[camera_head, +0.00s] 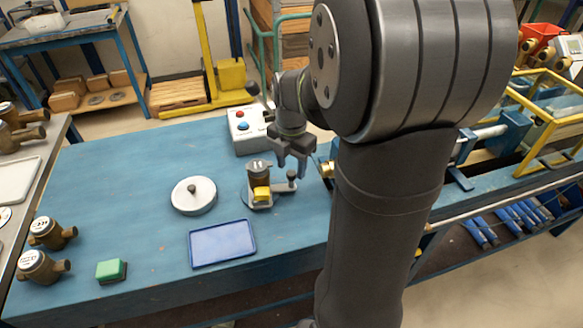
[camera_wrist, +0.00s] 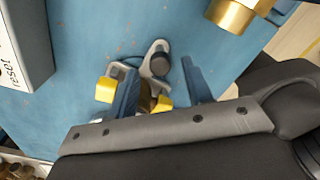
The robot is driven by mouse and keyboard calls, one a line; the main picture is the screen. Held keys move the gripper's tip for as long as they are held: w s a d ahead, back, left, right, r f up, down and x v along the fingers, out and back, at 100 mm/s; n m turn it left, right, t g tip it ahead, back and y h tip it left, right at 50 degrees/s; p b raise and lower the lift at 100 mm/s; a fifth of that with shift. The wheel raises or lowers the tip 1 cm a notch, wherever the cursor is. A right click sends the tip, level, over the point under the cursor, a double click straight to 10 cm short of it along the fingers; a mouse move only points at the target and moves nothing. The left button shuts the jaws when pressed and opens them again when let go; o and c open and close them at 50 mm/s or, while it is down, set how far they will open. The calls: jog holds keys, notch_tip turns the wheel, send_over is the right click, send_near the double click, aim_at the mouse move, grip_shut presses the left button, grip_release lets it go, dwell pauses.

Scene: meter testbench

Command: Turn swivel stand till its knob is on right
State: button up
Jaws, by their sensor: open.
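The swivel stand (camera_head: 262,203) is a grey plate on the blue bench, with a brass meter (camera_head: 259,172) and yellow blocks (camera_head: 262,193) on it. Its dark knob (camera_head: 291,175) stands on an arm at the stand's right side in the head view. My gripper (camera_head: 292,164) is open, pointing down above the knob. In the wrist view, the knob (camera_wrist: 160,62) shows between the two fingers of my gripper (camera_wrist: 160,70). I cannot tell if either finger touches it. The meter is mostly hidden behind my gripper in the wrist view.
A round white disc (camera_head: 187,205) with a centre knob and a blue tray (camera_head: 222,254) lie left and in front of the stand. A button box (camera_head: 246,138) stands behind. A brass fitting (camera_head: 327,169) is close on the right. The bench's left part is mostly clear.

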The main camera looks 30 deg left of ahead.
jog(key=shift+f, duration=0.85)
grip_shut()
jog(key=shift+w+a+n, duration=0.45)
jog(key=shift+w+n, duration=0.1)
jog(key=shift+n, duration=0.35)
grip_release()
jog(key=shift+r, duration=0.1)
notch_tip(320, 180, up, 17)
jog(key=shift+r, duration=0.15)
